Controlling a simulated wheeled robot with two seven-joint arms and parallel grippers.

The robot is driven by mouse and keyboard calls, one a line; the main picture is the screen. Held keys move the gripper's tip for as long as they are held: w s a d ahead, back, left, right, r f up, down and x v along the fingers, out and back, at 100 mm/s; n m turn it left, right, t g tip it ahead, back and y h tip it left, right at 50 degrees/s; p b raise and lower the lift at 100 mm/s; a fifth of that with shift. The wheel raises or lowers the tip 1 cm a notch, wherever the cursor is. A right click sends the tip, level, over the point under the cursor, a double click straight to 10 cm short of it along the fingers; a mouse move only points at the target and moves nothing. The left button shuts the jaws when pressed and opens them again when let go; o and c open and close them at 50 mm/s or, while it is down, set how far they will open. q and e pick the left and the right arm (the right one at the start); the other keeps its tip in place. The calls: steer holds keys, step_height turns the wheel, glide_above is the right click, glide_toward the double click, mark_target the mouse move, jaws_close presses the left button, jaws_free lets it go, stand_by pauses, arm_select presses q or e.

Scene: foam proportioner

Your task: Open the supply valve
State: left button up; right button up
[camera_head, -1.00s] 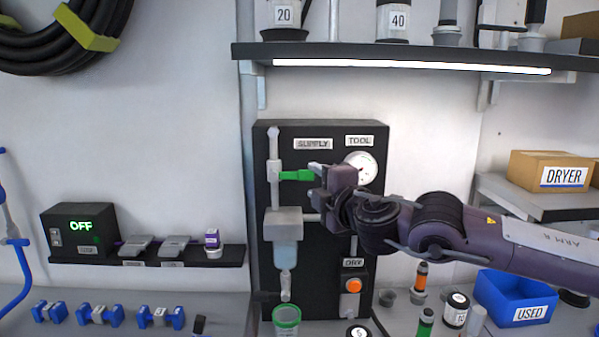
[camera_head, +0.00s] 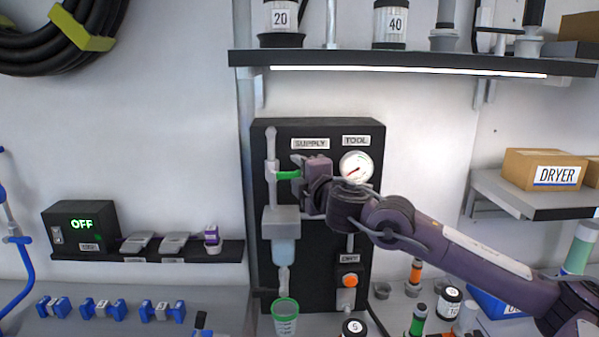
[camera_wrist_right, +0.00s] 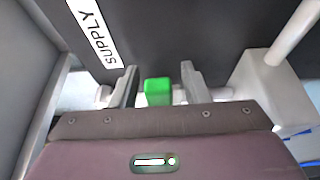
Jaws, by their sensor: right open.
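The supply valve's green handle (camera_head: 288,175) points sideways to the right from the pale vertical pipe (camera_head: 271,150) on the black panel, below the SUPPLY label (camera_head: 310,144). My right gripper (camera_head: 299,172) is at the handle's free end. In the right wrist view the green handle (camera_wrist_right: 158,92) stands between the two grey fingers of my right gripper (camera_wrist_right: 158,88), with a gap on each side. The gripper is open. The handle's far part is hidden from the wrist camera. My left gripper is not in view.
A round gauge (camera_head: 356,168) sits right of the gripper under the TOOL label. A clear filter bowl (camera_head: 284,250) hangs below the pipe over a green-rimmed cup (camera_head: 286,318). An orange button (camera_head: 350,281) is lower right. A shelf (camera_head: 410,62) overhangs above.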

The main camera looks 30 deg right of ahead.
jaws_close()
stand_by(0.3)
